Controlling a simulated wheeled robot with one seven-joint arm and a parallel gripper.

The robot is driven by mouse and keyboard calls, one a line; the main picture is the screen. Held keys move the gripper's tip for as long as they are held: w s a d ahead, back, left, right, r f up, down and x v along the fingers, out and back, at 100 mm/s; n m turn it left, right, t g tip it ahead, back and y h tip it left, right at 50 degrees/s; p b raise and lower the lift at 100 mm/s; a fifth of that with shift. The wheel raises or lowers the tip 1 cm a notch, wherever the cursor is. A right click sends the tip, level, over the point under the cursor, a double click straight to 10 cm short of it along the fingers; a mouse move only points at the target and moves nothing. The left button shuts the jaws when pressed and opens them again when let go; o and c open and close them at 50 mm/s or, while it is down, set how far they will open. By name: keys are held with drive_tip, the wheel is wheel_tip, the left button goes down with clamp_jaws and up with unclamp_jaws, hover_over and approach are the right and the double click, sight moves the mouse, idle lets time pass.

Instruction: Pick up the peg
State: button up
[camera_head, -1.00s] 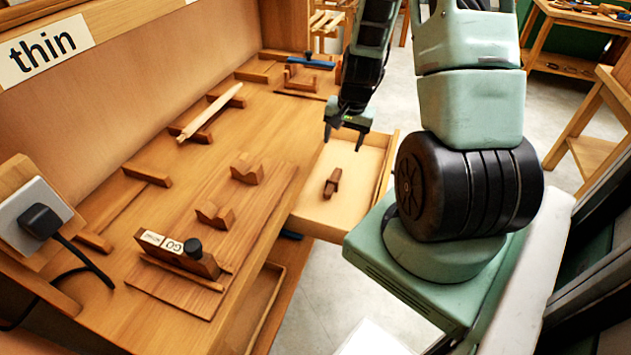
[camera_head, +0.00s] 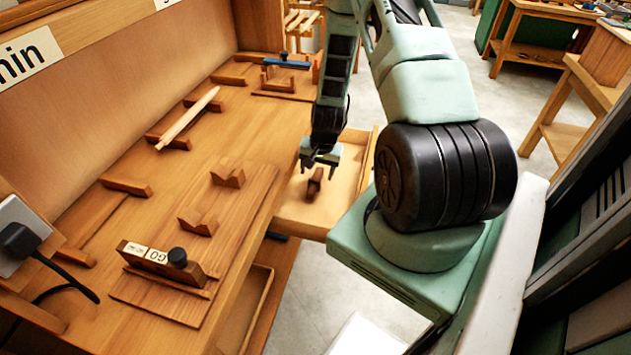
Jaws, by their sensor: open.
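A small dark brown wooden piece, which looks like the peg (camera_head: 314,186), lies in the pulled-out drawer (camera_head: 345,190) at the right edge of the bench. My gripper (camera_head: 318,168) points down over the drawer. Its two fingers are apart, just above or around the upper end of the peg. I cannot tell whether they touch it. Nothing shows held between the fingers.
A pale tapered rod (camera_head: 188,118) rests on supports on the bench (camera_head: 160,210). A brown board (camera_head: 160,300) carries two notched blocks and a GO-marked block (camera_head: 160,262). The drawer's walls surround the peg. A blue-handled tool (camera_head: 287,64) lies at the back.

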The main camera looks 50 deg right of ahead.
sight(316, 180)
drive_tip(key=shift+w+d+f, duration=0.1)
drive_tip(key=shift+w+f, duration=0.05)
drive_tip(key=shift+f, duration=0.75)
drive_tip(key=shift+w+f, duration=0.15)
drive_tip(key=shift+f, duration=0.75)
drive_tip(key=shift+c, duration=0.3)
drive_tip(key=c, duration=1.1)
